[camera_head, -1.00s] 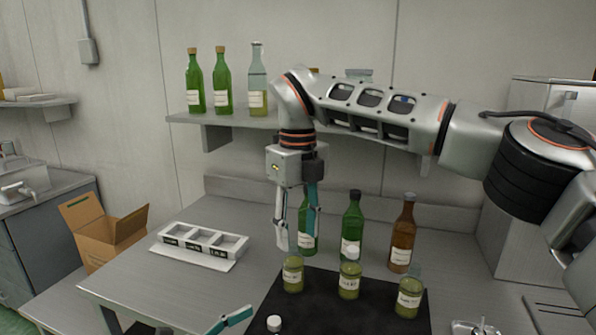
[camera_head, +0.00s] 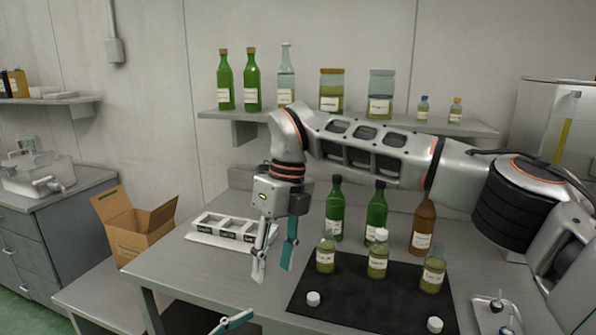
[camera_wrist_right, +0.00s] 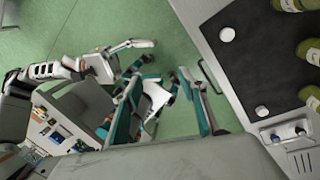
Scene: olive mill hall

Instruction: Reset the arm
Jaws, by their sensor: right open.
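My right arm reaches in from the right in the head view, with its forearm level in front of the shelf. My right gripper (camera_head: 273,262) hangs down, open and empty, above the table left of the black mat (camera_head: 355,305). Its spread fingers (camera_wrist_right: 164,80) also show in the right wrist view, with green floor behind them. Of my left gripper, only a teal fingertip (camera_head: 236,320) and a dark part show at the bottom edge of the head view, so its opening cannot be judged.
Small sample jars (camera_head: 326,257) and white caps (camera_head: 313,298) are on the mat. Behind them stand two green bottles (camera_head: 335,214) and a brown one (camera_head: 423,228). A white holder (camera_head: 228,234) is behind the gripper; a cardboard box (camera_head: 135,235) is left. The shelf (camera_head: 470,128) carries bottles and jars.

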